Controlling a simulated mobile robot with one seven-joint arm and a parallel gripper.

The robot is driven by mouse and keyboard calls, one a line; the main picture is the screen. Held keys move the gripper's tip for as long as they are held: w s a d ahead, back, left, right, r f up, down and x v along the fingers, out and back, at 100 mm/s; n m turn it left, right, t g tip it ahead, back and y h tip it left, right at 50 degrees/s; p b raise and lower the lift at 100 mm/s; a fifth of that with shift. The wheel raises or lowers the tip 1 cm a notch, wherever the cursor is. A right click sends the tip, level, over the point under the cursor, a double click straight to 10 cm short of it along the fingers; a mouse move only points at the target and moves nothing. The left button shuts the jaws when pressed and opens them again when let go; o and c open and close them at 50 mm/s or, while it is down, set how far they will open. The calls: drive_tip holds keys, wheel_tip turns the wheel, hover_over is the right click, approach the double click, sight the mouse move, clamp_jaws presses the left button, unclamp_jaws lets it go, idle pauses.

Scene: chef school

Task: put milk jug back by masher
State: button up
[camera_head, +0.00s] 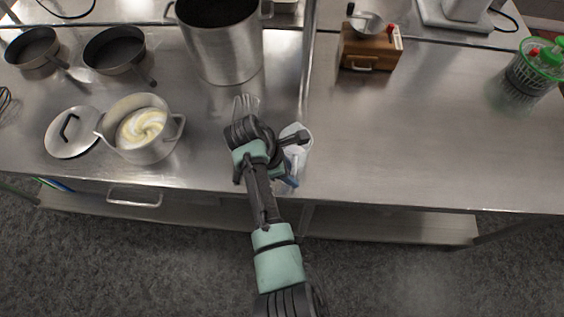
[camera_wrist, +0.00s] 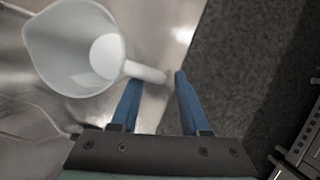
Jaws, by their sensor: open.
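The white milk jug (camera_head: 299,136) stands at the front edge of the steel counter, partly hidden by my arm in the head view. In the wrist view the jug (camera_wrist: 42,52) is seen from above, with milk inside and its handle (camera_wrist: 146,72) pointing toward my fingers. My gripper (camera_wrist: 156,88) is open, with the handle at the level of the blue fingertips and seemingly between them. In the head view my gripper (camera_head: 291,180) is beside the jug, mostly hidden. A wire utensil, likely the masher (camera_head: 247,103), lies just behind my wrist.
A tall steel pot (camera_head: 222,50) stands behind. A pot with creamy contents (camera_head: 143,148), a lid (camera_head: 72,132) and two dark pans (camera_head: 115,50) are on the left. The right counter front is clear.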

drive_tip(key=v, duration=1.1)
drive_tip(key=w+a+r+m+t+y, duration=0.3)
drive_tip(key=w+r+m+t, duration=0.3)
drive_tip(key=w+r, duration=0.55)
wheel_tip(320, 180, up, 18)
drive_tip(key=w+m+t+y, duration=0.1)
drive_tip(key=m+t+y, duration=0.1)
drive_tip(key=m+t, duration=0.35)
drive_tip(key=s+d+r+m+t, duration=0.2)
drive_tip(key=r+t, duration=0.2)
drive_tip(key=r, duration=0.4)
drive_tip(key=s+d+r+m+t, duration=0.1)
drive_tip(key=s+r+t, duration=0.15)
drive_tip(key=r, duration=0.55)
drive_tip(key=s+d+r+m+t, duration=0.2)
drive_tip(key=s+r+m+t, duration=0.1)
drive_tip(key=s+r, duration=0.3)
drive_tip(key=s+d+r+m+t+h, duration=0.1)
drive_tip(key=s+d+r+m+t, duration=0.2)
drive_tip(key=s+r, duration=0.4)
wheel_tip(320, 180, up, 2)
drive_tip(key=shift+s+r+m+t+b, duration=0.25)
drive_tip(key=shift+s+m+t+b, duration=0.15)
drive_tip(key=shift+t, duration=0.7)
drive_tip(key=shift+f, duration=0.1)
wheel_tip(320, 180, down, 5)
drive_tip(key=b, duration=0.4)
drive_tip(key=shift+w+b, duration=0.1)
drive_tip(key=shift+b, duration=0.2)
